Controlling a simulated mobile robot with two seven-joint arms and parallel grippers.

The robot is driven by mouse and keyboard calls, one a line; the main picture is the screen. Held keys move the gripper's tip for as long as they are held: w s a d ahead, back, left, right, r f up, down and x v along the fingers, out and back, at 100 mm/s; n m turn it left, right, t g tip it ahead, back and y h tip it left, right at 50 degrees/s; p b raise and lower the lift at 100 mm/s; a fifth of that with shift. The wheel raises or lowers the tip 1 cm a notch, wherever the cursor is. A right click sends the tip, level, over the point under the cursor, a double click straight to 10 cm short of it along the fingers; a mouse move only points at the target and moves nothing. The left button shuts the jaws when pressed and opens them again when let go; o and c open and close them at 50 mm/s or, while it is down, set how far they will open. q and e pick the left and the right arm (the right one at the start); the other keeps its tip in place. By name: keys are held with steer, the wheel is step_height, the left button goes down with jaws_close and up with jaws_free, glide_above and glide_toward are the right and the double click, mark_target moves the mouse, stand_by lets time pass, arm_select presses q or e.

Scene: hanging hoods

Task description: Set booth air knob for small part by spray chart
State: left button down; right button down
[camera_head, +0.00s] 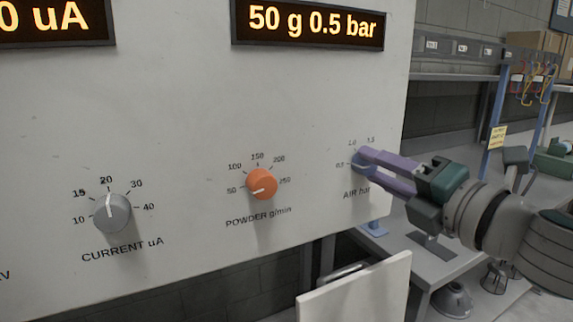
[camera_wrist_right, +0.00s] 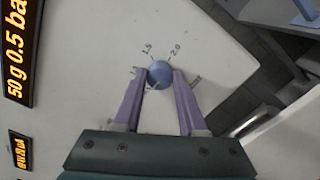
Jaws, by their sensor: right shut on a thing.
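The blue AIR bar knob (camera_wrist_right: 160,75) is on the right side of the pale control panel (camera_head: 320,120). My right gripper (camera_head: 362,163) is shut on this knob, with its purple fingers on either side; the fingers hide most of it in the head view. The wrist view also shows the right gripper (camera_wrist_right: 160,80) around the knob. The display (camera_head: 308,24) above reads "50 g 0.5 bar". The orange POWDER g/min knob (camera_head: 262,184) has its pointer near 50. The grey CURRENT uA knob (camera_head: 112,213) has its pointer near 20. My left gripper is not in view.
A second display (camera_head: 55,20) at upper left reads "0 uA", partly cut off. A pale board (camera_head: 355,290) stands below the panel. A grey workbench (camera_head: 420,255) and shelves are behind at right. A yellow note (camera_head: 497,137) hangs on a blue post; its writing is too small to read.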

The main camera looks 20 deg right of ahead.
steer(key=shift+n, duration=0.4)
steer(key=shift+c, duration=2.3)
jaws_free()
steer(key=shift+s+f, duration=0.1)
steer(key=shift+s, duration=0.45)
steer(key=s+b, duration=0.2)
steer(key=s, duration=0.6)
steer(key=shift+s+d, duration=0.4)
